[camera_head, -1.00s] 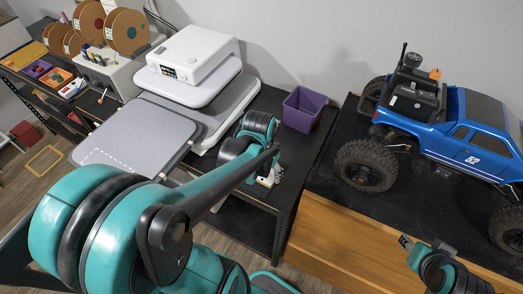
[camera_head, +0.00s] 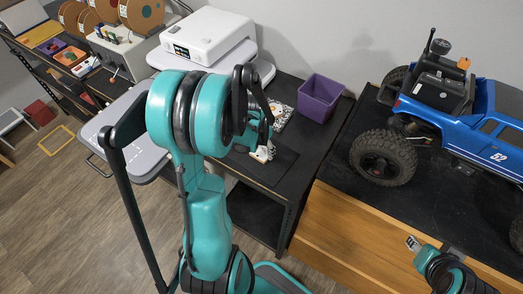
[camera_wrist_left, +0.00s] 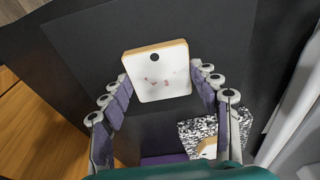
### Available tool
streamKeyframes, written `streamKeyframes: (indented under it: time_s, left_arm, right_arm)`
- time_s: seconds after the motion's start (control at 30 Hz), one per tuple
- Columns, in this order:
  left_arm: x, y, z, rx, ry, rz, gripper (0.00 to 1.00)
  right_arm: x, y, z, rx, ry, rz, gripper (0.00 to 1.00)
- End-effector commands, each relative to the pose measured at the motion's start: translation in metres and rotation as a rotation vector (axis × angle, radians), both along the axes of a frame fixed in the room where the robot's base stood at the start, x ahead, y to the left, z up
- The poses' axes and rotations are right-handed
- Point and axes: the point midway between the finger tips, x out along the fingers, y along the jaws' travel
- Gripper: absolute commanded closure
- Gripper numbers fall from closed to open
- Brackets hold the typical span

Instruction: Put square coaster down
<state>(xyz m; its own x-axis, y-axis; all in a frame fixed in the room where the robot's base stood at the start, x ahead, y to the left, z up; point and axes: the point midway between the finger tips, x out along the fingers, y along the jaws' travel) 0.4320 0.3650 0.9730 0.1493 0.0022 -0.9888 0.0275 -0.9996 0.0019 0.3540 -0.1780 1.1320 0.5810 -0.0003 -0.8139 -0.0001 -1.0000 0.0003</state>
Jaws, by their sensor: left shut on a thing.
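The square coaster is white-faced with a wood-coloured edge and a dark dot near one side. In the left wrist view the coaster (camera_wrist_left: 160,78) sits between the fingertips of my left gripper (camera_wrist_left: 162,88), which is shut on it. It is over a black surface; I cannot tell if it touches. In the head view the coaster (camera_head: 262,154) shows as a small white piece below my left gripper (camera_head: 262,146), over the black bench top (camera_head: 285,165). My right gripper (camera_head: 413,243) is at the lower right; its jaws are too small to read.
A black-and-white speckled piece (camera_wrist_left: 222,129) lies near the coaster, with another wood-edged white piece (camera_wrist_left: 207,148) on it. A purple bin (camera_head: 320,98) stands behind. A white press (camera_head: 203,38) is at the back; a blue crawler (camera_head: 490,125) stands right.

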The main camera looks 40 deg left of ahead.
Motion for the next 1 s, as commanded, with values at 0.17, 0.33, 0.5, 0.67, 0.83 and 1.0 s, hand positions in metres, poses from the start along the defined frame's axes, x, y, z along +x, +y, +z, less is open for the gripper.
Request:
streamKeyframes:
  time_s: [0.17,0.33,0.5,0.67,0.83,1.0]
  left_arm:
    - [0.000,0.000,-0.002,0.000,0.000,0.000,0.67]
    - [0.000,0.000,-0.004,0.000,0.000,0.000,0.67]
    - [0.000,0.000,-0.005,0.000,0.000,0.000,0.18]
    - [0.000,0.000,-0.005,0.000,0.000,0.000,0.18]
    - [0.000,0.000,-0.004,0.000,0.000,0.000,0.18]
    - [-0.002,0.000,0.015,0.000,0.000,0.001,0.18]
  right_arm:
    - [0.000,0.000,0.000,0.000,0.000,0.000,0.60]
    - [0.000,0.000,-0.002,0.000,0.000,0.000,0.60]
    - [0.000,0.000,-0.004,0.000,0.000,0.000,0.60]
    - [0.000,0.000,-0.004,0.000,0.000,0.000,0.60]
    - [0.000,0.000,-0.002,0.000,0.000,0.000,0.60]
    - [0.000,0.000,0.006,0.000,0.000,0.000,0.60]
